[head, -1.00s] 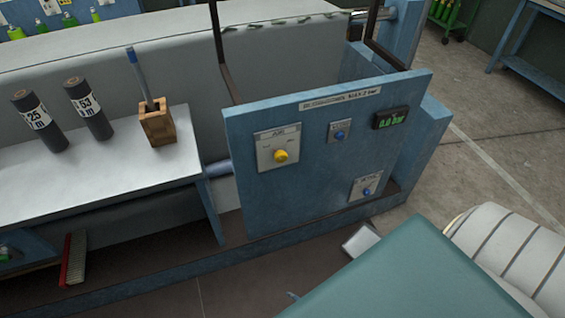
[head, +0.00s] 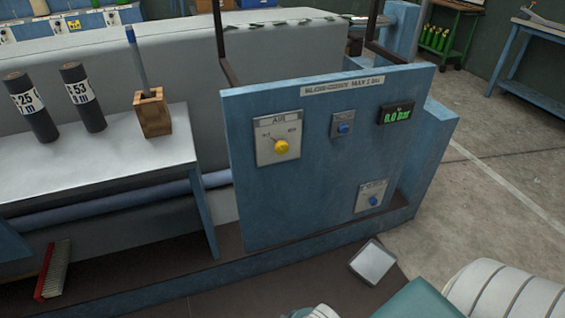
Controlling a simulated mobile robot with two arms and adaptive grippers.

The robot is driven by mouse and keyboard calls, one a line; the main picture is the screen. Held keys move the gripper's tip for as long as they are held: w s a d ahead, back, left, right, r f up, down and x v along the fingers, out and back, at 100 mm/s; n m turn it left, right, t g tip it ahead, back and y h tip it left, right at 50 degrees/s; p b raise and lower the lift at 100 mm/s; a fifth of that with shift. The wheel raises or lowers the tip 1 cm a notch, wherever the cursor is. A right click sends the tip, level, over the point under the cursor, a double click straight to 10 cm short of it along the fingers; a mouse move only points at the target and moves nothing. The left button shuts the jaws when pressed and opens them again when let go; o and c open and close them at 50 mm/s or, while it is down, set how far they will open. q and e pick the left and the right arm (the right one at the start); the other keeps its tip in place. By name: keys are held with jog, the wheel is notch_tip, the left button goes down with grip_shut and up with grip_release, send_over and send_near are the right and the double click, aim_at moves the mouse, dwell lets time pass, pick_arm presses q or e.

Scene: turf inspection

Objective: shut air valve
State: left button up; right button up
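The air valve (head: 281,146) is a round yellow knob on a pale plate labelled AIR. It sits on the upper left of an upright blue panel (head: 315,215). The small marks around the knob are too blurred to read, and I cannot tell its setting for sure. A green digital display (head: 396,115) at the panel's upper right reads 0.0 bar. Neither my left nor my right gripper is in view, and nothing covers the knob.
Two blue knobs, upper (head: 343,129) and lower (head: 374,201), share the panel. A white-topped bench (head: 90,180) with two dark cylinders and a wooden pen holder (head: 152,113) stands left. A grey square plate (head: 373,263) lies in front. Open floor (head: 490,195) lies right.

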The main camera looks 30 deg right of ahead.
jog(key=w+d+r+t+b, duration=0.3)
jog(key=w+r+b, duration=0.1)
jog(key=w+r, duration=0.25)
pick_arm(q)
jog(key=s+f+b, duration=0.1)
jog(key=s+f, duration=0.1)
jog(key=f, duration=0.8)
jog(key=s+f+b, duration=0.1)
jog(key=s+f, duration=0.1)
jog(key=f, duration=0.7)
pick_arm(e)
jog(key=m+t+h, duration=0.3)
jog(key=t+h, duration=0.1)
jog(key=t, duration=0.7)
send_near(283, 150)
jog(key=x, duration=1)
jog(key=shift+w+d+b, duration=0.1)
jog(key=shift+w+b, duration=0.2)
jog(key=shift+b, duration=0.05)
pick_arm(q)
jog(key=r, duration=0.1)
jog(key=w+r, duration=0.2)
jog(key=r, duration=0.1)
jog(key=shift+a, duration=0.1)
pick_arm(e)
jog(key=c, duration=1.2)
